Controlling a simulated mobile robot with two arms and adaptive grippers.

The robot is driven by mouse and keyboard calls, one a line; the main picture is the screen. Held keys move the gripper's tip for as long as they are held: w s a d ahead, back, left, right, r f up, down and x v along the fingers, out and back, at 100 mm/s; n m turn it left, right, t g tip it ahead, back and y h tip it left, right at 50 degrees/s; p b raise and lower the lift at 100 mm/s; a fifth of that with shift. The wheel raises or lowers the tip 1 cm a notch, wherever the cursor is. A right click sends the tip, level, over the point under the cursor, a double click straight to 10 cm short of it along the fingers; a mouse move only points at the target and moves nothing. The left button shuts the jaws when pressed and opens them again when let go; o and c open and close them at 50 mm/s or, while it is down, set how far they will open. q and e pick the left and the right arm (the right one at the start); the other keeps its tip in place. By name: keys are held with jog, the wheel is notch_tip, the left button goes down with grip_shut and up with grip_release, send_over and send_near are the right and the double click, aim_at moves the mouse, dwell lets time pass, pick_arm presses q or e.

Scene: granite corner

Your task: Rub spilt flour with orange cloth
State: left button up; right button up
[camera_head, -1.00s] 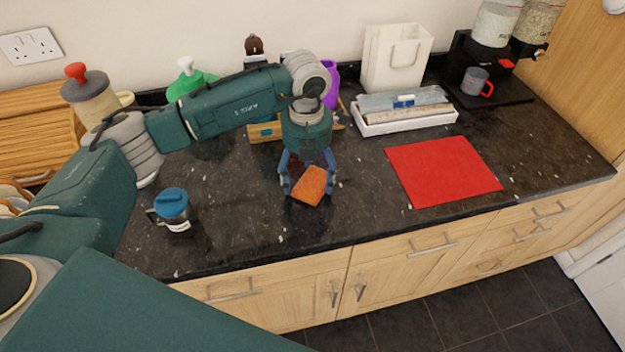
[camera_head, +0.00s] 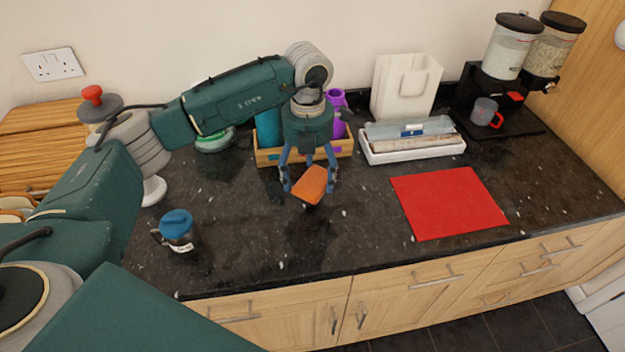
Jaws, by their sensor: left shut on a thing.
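The orange cloth (camera_head: 310,185) is a small folded pad held between the fingers of my left gripper (camera_head: 309,178). The gripper points down and is shut on the cloth, above the dark speckled counter (camera_head: 350,235). The cloth appears to be a little above the surface, with a dark shadow below it. I cannot make out spilt flour for certain; small white flecks are scattered over the counter and look like part of the stone. My right gripper is not in view.
A red mat (camera_head: 450,202) lies to the right. A blue-lidded mug (camera_head: 177,231) stands at the left front. Behind the gripper is a wooden crate (camera_head: 268,158) with bottles. A white tray (camera_head: 415,150), white bag (camera_head: 405,88) and cereal dispenser (camera_head: 508,60) stand at the back right.

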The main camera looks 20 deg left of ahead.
pick_arm(q)
jog(key=shift+w+a+r+p, duration=0.1)
jog(key=shift+r+p, duration=0.25)
jog(key=shift+r, duration=0.75)
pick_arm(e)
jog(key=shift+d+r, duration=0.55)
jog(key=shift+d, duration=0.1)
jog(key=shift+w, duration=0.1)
pick_arm(q)
jog(key=shift+d+r, duration=0.1)
jog(key=shift+d, duration=0.1)
